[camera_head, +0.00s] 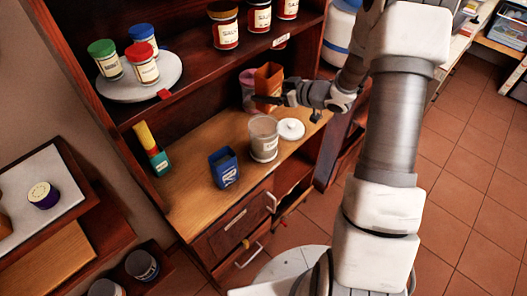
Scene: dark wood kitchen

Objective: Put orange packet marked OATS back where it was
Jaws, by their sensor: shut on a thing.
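The orange packet (268,79) is upright over the back right of the wooden counter (190,190), below the shelf. Its marking cannot be read from here. My gripper (272,99) reaches in from the right and is shut on the packet's lower part. The dark fingers hide some of the packet's bottom, so I cannot tell whether it touches the counter.
A pink container (247,84) is close left of the packet. A clear jar (263,143) and white lid (291,129) stand in front, with a blue packet (223,170) nearer. A turntable (118,92) bears jars. The counter's left part is mostly clear.

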